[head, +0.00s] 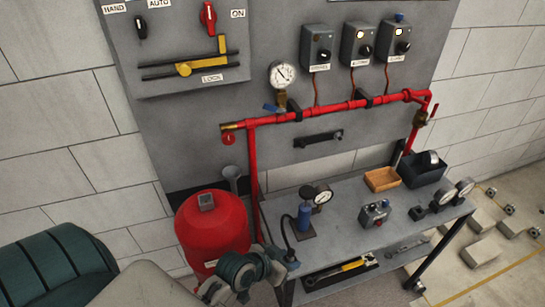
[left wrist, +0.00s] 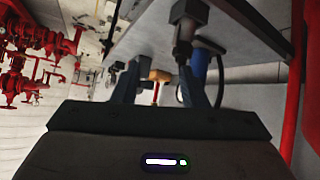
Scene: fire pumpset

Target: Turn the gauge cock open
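The gauge cock (head: 282,98) is a small brass fitting under a round white dial gauge (head: 283,74) on the red pipe. Its blue lever (head: 270,107) sticks out to the left. My left gripper (head: 284,262) is low at the front edge of the bench, well below and apart from the cock. In the left wrist view its two fingers (left wrist: 160,88) stand apart with nothing seen held between them. I cannot clearly make out the cock in that view. My right gripper is in neither view.
The grey bench (head: 345,215) carries a blue hand pump (head: 305,215), gauges, a small control box (head: 375,212) and trays. A red tank (head: 212,232) stands left of the bench. The red pipe (head: 340,108) runs along the panel, with free space before it.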

